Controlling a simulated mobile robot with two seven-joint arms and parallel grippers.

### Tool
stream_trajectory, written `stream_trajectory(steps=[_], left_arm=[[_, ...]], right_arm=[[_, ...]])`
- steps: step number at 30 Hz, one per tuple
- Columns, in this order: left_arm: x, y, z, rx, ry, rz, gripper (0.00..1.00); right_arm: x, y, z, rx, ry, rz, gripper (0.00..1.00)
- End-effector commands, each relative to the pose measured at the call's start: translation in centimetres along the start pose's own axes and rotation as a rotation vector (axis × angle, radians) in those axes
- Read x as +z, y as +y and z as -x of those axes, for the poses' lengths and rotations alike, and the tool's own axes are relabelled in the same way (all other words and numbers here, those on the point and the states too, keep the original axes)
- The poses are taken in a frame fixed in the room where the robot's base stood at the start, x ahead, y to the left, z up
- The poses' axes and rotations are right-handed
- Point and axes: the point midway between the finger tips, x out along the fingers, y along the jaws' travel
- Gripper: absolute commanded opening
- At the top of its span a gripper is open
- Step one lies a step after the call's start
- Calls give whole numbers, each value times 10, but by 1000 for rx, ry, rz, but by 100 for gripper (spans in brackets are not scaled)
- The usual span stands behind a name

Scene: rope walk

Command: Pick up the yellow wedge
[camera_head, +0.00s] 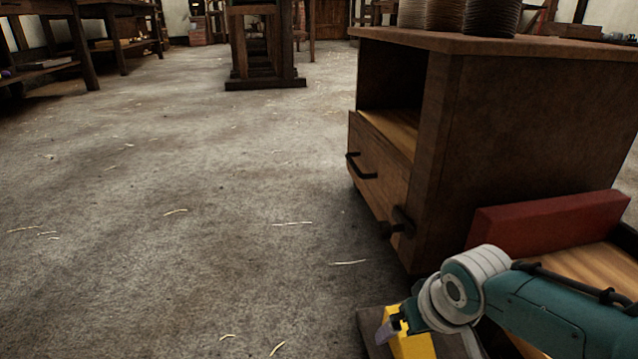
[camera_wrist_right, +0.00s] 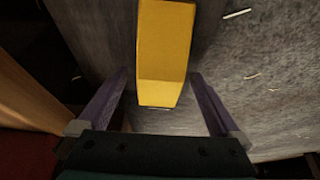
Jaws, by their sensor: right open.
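The yellow wedge (camera_head: 412,346) is at the bottom of the head view, right of centre, partly hidden by my right gripper. It seems to lie on a dark brown surface (camera_head: 372,322). My right gripper (camera_head: 392,329) is at the wedge. In the right wrist view the wedge (camera_wrist_right: 166,45) runs from the top edge down to between the fingertips of the open gripper (camera_wrist_right: 158,80). Its right side lies close to the right finger in the picture, with a gap on the left. I cannot tell whether a finger touches it. My left gripper is out of view.
A brown wooden cabinet (camera_head: 530,150) with a drawer stands just beyond my right arm. A red block (camera_head: 545,222) stands upright on a lighter wooden surface (camera_head: 575,262) beside the arm. The floor (camera_head: 190,220) to the left is open, with scattered straw.

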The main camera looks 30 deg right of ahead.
Motion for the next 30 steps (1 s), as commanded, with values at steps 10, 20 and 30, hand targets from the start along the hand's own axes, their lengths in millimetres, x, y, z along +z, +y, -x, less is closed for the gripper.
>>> stream_trajectory(steps=[10, 20, 30], left_arm=[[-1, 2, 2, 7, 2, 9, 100], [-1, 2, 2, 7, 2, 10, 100], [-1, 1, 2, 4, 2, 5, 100]], right_arm=[[0, 0, 1, 1, 0, 0, 81], [0, 0, 1, 1, -1, 0, 44], [0, 0, 1, 1, -1, 0, 6]])
